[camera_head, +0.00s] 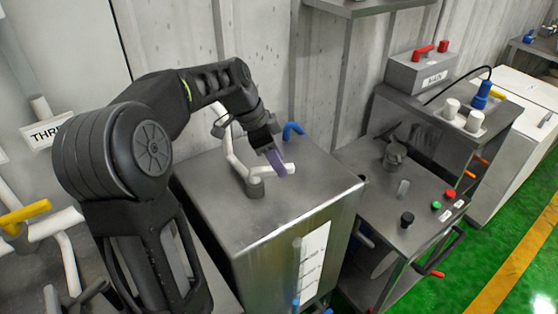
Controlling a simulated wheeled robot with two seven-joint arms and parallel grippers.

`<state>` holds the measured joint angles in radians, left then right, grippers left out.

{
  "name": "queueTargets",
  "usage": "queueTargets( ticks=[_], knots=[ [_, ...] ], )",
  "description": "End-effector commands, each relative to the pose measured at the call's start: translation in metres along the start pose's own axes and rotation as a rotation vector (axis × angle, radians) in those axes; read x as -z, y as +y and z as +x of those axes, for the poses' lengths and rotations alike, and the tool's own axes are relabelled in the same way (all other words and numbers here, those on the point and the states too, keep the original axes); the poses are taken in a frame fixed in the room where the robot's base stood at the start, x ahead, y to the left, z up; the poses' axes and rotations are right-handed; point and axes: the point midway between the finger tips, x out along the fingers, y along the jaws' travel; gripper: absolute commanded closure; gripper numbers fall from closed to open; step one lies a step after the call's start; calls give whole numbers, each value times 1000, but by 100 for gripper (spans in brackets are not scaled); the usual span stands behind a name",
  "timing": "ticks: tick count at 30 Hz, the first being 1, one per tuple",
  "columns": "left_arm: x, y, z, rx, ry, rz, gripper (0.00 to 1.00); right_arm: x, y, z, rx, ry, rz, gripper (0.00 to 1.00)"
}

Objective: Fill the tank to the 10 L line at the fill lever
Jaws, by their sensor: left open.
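The tank (235,205) is a metal box in the middle of the view. On its front are a clear upright tube (297,262) and a white scale plate (315,255); the markings are too small to read and I cannot tell a liquid level. A bent white pipe (231,153) rises over the tank top and ends near a grey round fitting (256,187). A blue lever (292,130) stands at the back of the top. My left gripper (279,166) is open, pointing down over the tank top beside the pipe; its fingertips overlap a purplish part. Contact is unclear. My right gripper is out of view.
Right of the tank is a metal bench (405,200) with red, green and black knobs. Behind it is a grey box (422,70) with red handles. A yellow-handled valve (25,215) and white pipes are at the left. Green floor (500,245) is open at the right.

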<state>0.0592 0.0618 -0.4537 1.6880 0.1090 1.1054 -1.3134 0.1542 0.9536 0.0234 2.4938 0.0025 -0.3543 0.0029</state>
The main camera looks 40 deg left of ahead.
Motion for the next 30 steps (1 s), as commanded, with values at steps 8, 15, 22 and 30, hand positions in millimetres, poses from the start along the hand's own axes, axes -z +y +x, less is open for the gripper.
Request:
queueTargets(
  ticks=[8, 15, 22, 30],
  knots=[
    [0, 0, 10, 2, 0, 0, 58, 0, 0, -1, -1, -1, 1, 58],
    [0, 0, 10, 1, 0, 0, 68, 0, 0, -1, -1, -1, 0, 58],
    [0, 0, 10, 1, 0, 0, 87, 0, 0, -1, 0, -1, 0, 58],
    [0, 0, 10, 1, 0, 0, 100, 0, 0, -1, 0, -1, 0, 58]
  ],
)
